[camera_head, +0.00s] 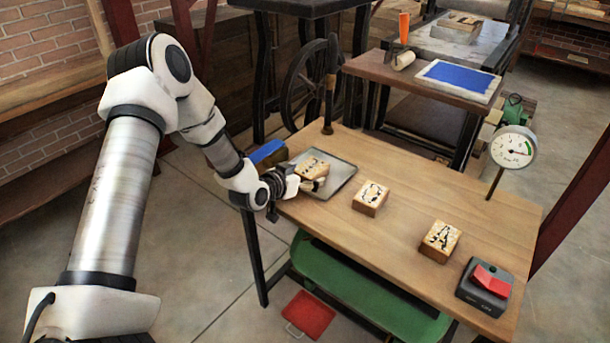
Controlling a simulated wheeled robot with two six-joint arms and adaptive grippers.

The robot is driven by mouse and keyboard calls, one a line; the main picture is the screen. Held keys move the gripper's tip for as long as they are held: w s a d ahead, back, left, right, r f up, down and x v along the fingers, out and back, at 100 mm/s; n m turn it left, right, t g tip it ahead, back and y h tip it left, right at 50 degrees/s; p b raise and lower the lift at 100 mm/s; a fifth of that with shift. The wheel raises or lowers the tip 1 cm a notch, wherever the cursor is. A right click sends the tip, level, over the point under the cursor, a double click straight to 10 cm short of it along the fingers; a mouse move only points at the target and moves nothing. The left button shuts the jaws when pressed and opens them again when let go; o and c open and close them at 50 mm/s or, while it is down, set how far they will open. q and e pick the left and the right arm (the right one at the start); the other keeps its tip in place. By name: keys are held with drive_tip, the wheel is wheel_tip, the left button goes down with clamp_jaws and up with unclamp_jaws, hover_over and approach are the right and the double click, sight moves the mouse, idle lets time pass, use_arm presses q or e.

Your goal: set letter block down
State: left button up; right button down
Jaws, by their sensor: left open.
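A wooden letter block (313,166) with dark marks on top is at the left end of the table, over the grey metal tray (343,178). My left gripper (308,184) is at the block's near side, low over the tray. Its jaws are open, right beside the block; I cannot tell whether they touch it. The gripper hides part of the block's lower edge, so its contact with the tray is not clear. Two more letter blocks stand on the bare wood: one in the middle (371,197) and one marked A (440,241) further right. My right gripper is not in view.
A round gauge on a stand (513,147) is at the table's right back. A dark box with a red top (486,284) is at the right front. A dark upright tool (329,90) stands behind the tray. The wooden table (410,190) has free room between the blocks.

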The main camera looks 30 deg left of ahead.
use_arm(q)
drive_tip(key=shift+r, duration=0.1)
drive_tip(key=shift+r, duration=0.25)
drive_tip(key=p+v, duration=0.3)
drive_tip(key=v, duration=0.7)
drive_tip(key=shift+s+a+r+p, duration=0.1)
drive_tip(key=shift+s+r+p, duration=0.2)
drive_tip(key=shift+p, duration=0.1)
drive_tip(key=shift+s, duration=0.65)
drive_tip(key=s+d+f+g+h, duration=0.1)
drive_tip(key=s+d+f+g, duration=0.5)
drive_tip(key=f, duration=0.3)
drive_tip(key=s+d+f+g, duration=0.2)
drive_tip(key=s+d+f, duration=0.1)
drive_tip(key=s, duration=0.3)
drive_tip(key=s+d+f+g+y, duration=0.1)
drive_tip(key=s+d+f+g, duration=0.2)
drive_tip(key=s+f, duration=0.2)
drive_tip(key=s+d+f+n+g+y, duration=0.1)
drive_tip(key=s+d+f+g, duration=0.1)
drive_tip(key=s, duration=0.7)
wheel_tip(320, 180, down, 3)
drive_tip(key=shift+s+d+r+g, duration=0.2)
drive_tip(key=shift+s+d+g, duration=0.1)
drive_tip(key=shift+d, duration=0.15)
